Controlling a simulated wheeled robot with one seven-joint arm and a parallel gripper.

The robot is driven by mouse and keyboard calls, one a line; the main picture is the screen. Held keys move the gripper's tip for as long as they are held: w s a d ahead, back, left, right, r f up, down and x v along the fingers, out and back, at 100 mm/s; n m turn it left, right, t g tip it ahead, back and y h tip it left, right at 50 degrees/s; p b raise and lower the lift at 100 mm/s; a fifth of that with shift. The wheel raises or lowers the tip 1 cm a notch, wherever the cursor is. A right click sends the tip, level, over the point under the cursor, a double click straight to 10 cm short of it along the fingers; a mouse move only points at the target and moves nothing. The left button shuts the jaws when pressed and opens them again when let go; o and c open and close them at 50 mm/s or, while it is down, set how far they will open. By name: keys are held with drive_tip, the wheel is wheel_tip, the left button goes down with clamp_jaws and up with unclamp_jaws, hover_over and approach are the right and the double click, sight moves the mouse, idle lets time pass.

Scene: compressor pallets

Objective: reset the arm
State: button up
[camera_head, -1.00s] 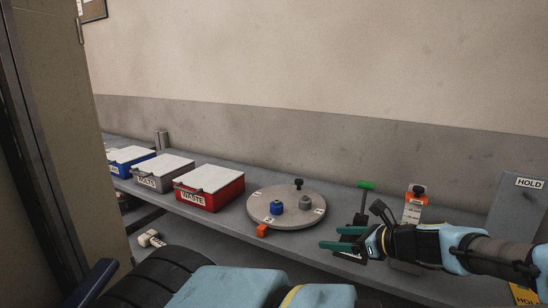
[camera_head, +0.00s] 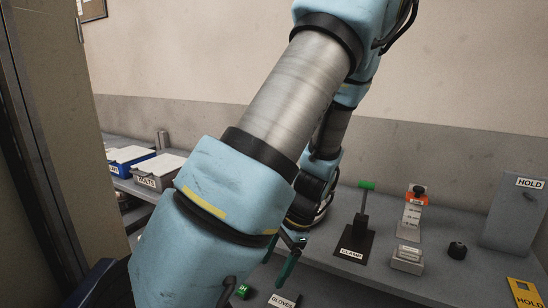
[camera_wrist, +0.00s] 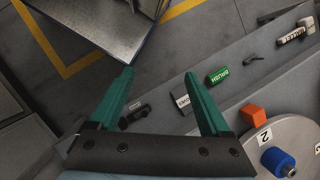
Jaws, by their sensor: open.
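My arm rises across the middle of the head view, and my gripper (camera_head: 290,262) hangs below it, partly hidden by the arm. In the wrist view, my gripper's two green fingers (camera_wrist: 158,78) are spread apart with nothing between their tips. They are above the shelf edge and the floor. The round grey turntable (camera_wrist: 299,132) is at the lower right of the wrist view, with a blue part (camera_wrist: 278,160) on it. An orange cube (camera_wrist: 253,115) is beside its rim. My arm hides the turntable in the head view.
A clamp stand with a green handle (camera_head: 366,186), an orange-topped stand (camera_head: 413,208), a black knob (camera_head: 457,249) and a grey HOLD panel (camera_head: 514,213) stand at right. A grey bin (camera_head: 157,175) and blue bin (camera_head: 126,163) are at left. A green BRUSH block (camera_wrist: 218,76) lies below.

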drive_tip(key=a+r+n+t+h, duration=0.2)
drive_tip(key=a+r+n+h, duration=0.2)
drive_tip(key=r+n, duration=0.7)
drive_tip(key=a, duration=0.2)
drive_tip(key=shift+s+a+r+t+h, duration=0.3)
drive_tip(key=shift+s+a+r, duration=0.05)
drive_tip(key=shift+a+r, duration=0.05)
